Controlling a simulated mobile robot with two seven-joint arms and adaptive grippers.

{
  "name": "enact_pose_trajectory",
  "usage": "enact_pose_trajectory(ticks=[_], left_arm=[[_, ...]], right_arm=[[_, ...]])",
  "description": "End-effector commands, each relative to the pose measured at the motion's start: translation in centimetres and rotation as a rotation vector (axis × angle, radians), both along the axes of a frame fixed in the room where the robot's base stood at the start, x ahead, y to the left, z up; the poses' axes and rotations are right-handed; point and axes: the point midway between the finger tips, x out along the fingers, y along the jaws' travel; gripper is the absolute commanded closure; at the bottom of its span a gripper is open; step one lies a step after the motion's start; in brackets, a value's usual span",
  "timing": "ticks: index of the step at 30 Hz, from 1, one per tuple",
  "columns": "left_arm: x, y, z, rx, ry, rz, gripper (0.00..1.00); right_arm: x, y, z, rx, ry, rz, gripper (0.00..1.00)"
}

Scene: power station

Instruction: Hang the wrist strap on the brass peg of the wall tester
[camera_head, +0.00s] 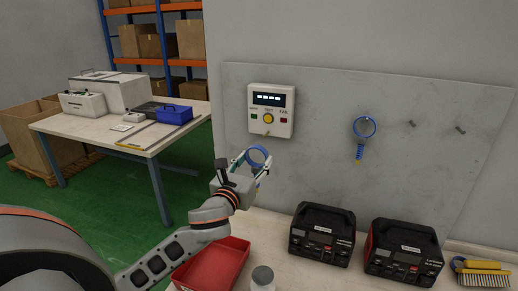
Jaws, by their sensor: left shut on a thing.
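The wall tester (271,110) is a white box with a dark display and coloured buttons, mounted on the grey wall panel. A small brass-looking peg (267,133) shows faintly at its lower edge. My left gripper (254,160) is shut on a blue ring-shaped wrist strap (258,152), held up just below the tester and apart from it in the picture. The fingers hide part of the strap. A second blue strap (364,128) hangs on the panel to the right, with its blue and yellow tail downward. My right gripper is not in view.
Two bare pegs (411,124) sit on the grey panel (330,85) at right. Open space lies between gripper and tester.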

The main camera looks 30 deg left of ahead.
Motion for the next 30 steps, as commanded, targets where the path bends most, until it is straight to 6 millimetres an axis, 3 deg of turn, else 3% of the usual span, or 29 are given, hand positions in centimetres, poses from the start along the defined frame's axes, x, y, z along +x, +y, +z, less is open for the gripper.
enact_pose_trajectory(ticks=[7, 30], left_arm=[[0.9, 1.2, 1.1, -0.008, -0.004, 0.011, 0.72], [4.6, 2.0, 0.7, -0.008, -0.004, 0.011, 0.72]], right_arm=[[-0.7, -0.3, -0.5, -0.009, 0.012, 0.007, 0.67], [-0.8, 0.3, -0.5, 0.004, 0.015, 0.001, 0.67]])
